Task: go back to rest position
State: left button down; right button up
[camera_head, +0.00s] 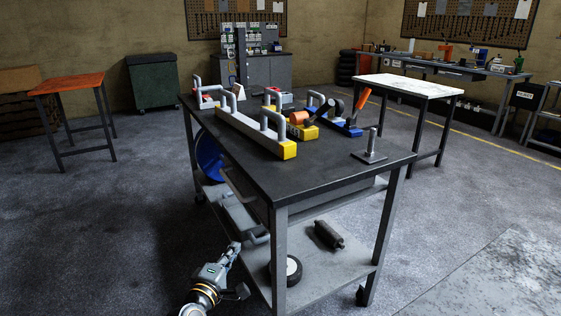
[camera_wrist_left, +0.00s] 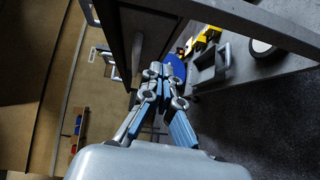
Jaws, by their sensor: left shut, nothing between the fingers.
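My left gripper (camera_head: 234,247) is low at the near left side of the dark-topped trolley (camera_head: 345,172), beside its lower shelf. In the left wrist view its fingers (camera_wrist_left: 158,72) are together and nothing shows between them. The trolley's frame is close to the fingertips in that view; I cannot tell if they touch. My right gripper is not in view.
The lower shelf (camera_head: 325,268) holds a wheel (camera_head: 293,270) and a dark cylinder (camera_head: 328,235). A blue round thing (camera_head: 209,155) is at the trolley's left side. An orange-topped table (camera_head: 70,82) stands at the left, a white-topped table (camera_head: 408,86) at the right. Floor at the left is clear.

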pick_arm(q)
jog(key=s+d+f+m+g, duration=0.1)
jog(key=s+f+m+g, duration=0.2)
jog(key=f, duration=0.5)
jog(key=s+d+f+m+g, duration=0.1)
jog(key=s+f+m+g, duration=0.15)
jog(key=s+f, duration=0.4)
jog(key=s+a+f+m+g+y, duration=0.25)
jog(key=s+f+m+g, duration=0.55)
jog(key=s+f, duration=1.25)
jog(key=s+a+f+m+g+p, duration=0.1)
jog(key=s+a+f+m+p, duration=0.1)
jog(key=s+p, duration=0.6)
jog(key=s+a+f+m+g+y+p, duration=0.1)
jog(key=s+p, duration=0.7)
jog(key=s, duration=1)
jog(key=shift+s+a+f+m, duration=0.25)
jog(key=shift+a+f+m, duration=0.2)
jog(key=shift+a+f, duration=0.5)
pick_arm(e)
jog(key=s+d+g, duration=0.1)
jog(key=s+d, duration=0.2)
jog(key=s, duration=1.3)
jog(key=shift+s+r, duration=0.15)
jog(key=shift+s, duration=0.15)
pick_arm(q)
jog(key=shift+a+r+g, duration=0.2)
jog(key=shift+g, duration=0.05)
